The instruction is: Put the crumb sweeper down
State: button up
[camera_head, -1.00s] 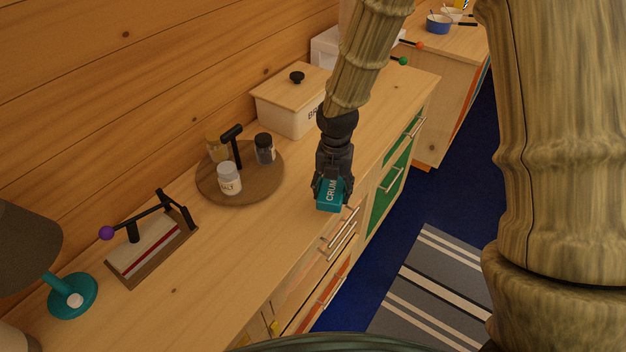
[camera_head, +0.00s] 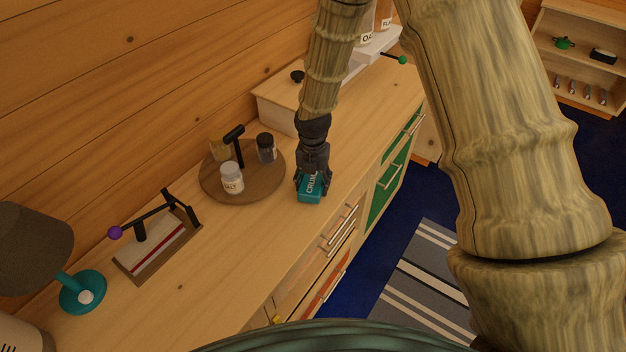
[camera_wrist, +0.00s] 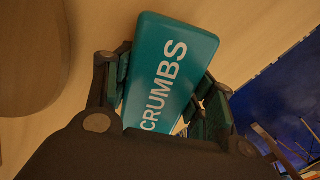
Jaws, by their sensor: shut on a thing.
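The crumb sweeper (camera_head: 310,190) is a teal block with white lettering that reads CRUMBS in the wrist view (camera_wrist: 168,70). My gripper (camera_head: 312,178) is shut on it, with a finger on each side of it in the wrist view (camera_wrist: 160,100). The sweeper is over the wooden counter (camera_head: 235,255), near its front edge and right of the round tray. I cannot tell whether its underside touches the counter. Its near end is hidden by my gripper in the wrist view.
A round wooden tray (camera_head: 215,193) holds a salt jar (camera_head: 231,178), other jars and a black handle. A cream bread box (camera_head: 275,108) stands behind. Bare counter lies in front of the tray.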

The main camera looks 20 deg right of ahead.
aim_at(313, 179)
jog(key=shift+s+f, duration=0.1)
jog(key=o, duration=1.3)
notch_tip(313, 179, up, 12)
jog(key=b, duration=0.3)
dwell(0.4)
